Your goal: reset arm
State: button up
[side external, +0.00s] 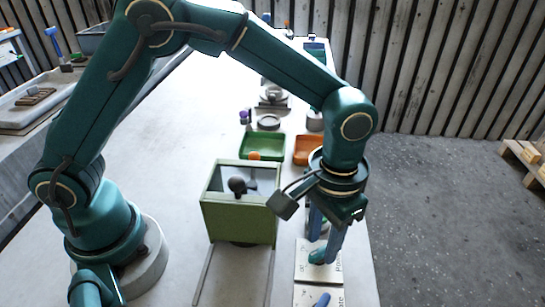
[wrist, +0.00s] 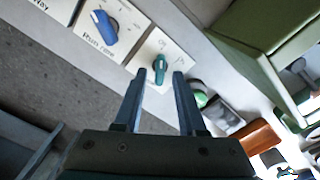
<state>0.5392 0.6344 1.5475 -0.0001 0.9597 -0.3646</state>
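My gripper (side external: 326,233) hangs on the right side of the table, over a white panel (side external: 305,271) with a teal knob (side external: 317,256). In the wrist view my gripper (wrist: 166,78) has its two fingers apart with nothing between them. The teal knob (wrist: 160,68) shows just beyond the fingertips. I cannot tell whether a finger touches it.
A green open-topped housing (side external: 238,222) with a dark ball-ended part inside stands left of my gripper. Behind it are a green tray (side external: 262,158) and an orange tray (side external: 306,162). The table (side external: 180,130) is clear between my base and the housing.

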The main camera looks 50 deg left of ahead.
notch_tip(320, 180, down, 2)
jog(key=shift+f, duration=0.2)
jog(key=shift+r+m, duration=0.1)
jog(key=shift+m, duration=0.6)
jog(key=shift+n, duration=0.3)
